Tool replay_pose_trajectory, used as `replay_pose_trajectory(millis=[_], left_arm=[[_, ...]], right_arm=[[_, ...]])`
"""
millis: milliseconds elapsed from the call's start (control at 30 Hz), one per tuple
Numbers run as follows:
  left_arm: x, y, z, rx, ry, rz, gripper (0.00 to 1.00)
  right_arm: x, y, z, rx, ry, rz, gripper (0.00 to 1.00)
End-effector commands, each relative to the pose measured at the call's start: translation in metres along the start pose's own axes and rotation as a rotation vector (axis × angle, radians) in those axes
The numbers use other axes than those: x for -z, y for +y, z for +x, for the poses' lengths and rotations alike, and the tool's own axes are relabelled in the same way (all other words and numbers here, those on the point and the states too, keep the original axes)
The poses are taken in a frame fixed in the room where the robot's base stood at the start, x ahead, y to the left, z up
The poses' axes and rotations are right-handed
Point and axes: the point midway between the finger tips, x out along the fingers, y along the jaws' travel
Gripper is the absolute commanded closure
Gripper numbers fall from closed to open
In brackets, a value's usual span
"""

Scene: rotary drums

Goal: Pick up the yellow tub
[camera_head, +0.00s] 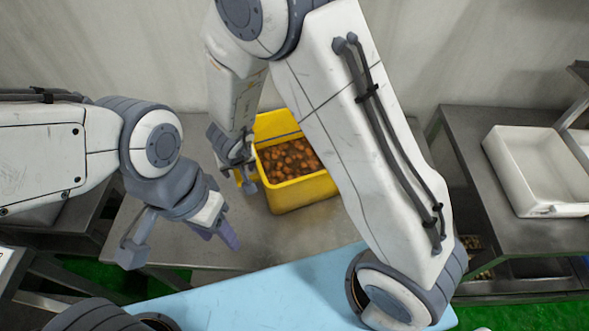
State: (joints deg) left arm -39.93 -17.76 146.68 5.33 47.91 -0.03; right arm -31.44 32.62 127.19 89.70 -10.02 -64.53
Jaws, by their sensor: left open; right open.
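The yellow tub (302,193) stands upright on a grey metal table (180,259) in the middle of the view. It holds many orange-brown round pieces. My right arm crosses in front of its right side and hides that part. My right gripper (241,166) is open at the tub's left edge, pointing down. I cannot tell whether a finger touches the rim or reaches inside. My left gripper (184,243) is open and empty, lower and to the left of the tub, apart from it, over the table's near left part.
A white tray (512,178) stands on another metal table (468,139) at the right. A further metal bench (80,215) is at the left. A pale wall closes the back. Green floor shows below the tables. The table left of the tub has free room.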

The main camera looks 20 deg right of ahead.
Motion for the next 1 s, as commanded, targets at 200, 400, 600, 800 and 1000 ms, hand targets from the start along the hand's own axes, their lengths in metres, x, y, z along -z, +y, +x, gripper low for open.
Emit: replay_pose_trajectory(millis=[200, 400, 600, 800, 1000], left_arm=[[-0.001, -0.002, 0.027, 0.000, 0.000, 0.000, 0.50], [-0.002, -0.002, 0.034, 0.000, 0.000, 0.000, 0.50], [-0.002, -0.002, 0.032, 0.000, 0.000, 0.000, 0.50], [-0.002, -0.002, 0.032, 0.000, 0.000, 0.000, 0.50], [-0.002, -0.002, 0.032, 0.000, 0.000, 0.000, 0.50]], right_arm=[[-0.005, -0.004, 0.035, 0.000, -0.001, 0.001, 0.38], [-0.002, -0.004, 0.048, 0.001, 0.000, 0.000, 0.38], [-0.002, -0.004, 0.046, 0.001, 0.000, 0.000, 0.53], [-0.002, -0.004, 0.046, 0.001, 0.000, 0.000, 1.00], [-0.002, -0.004, 0.046, 0.002, 0.000, 0.000, 1.00]])
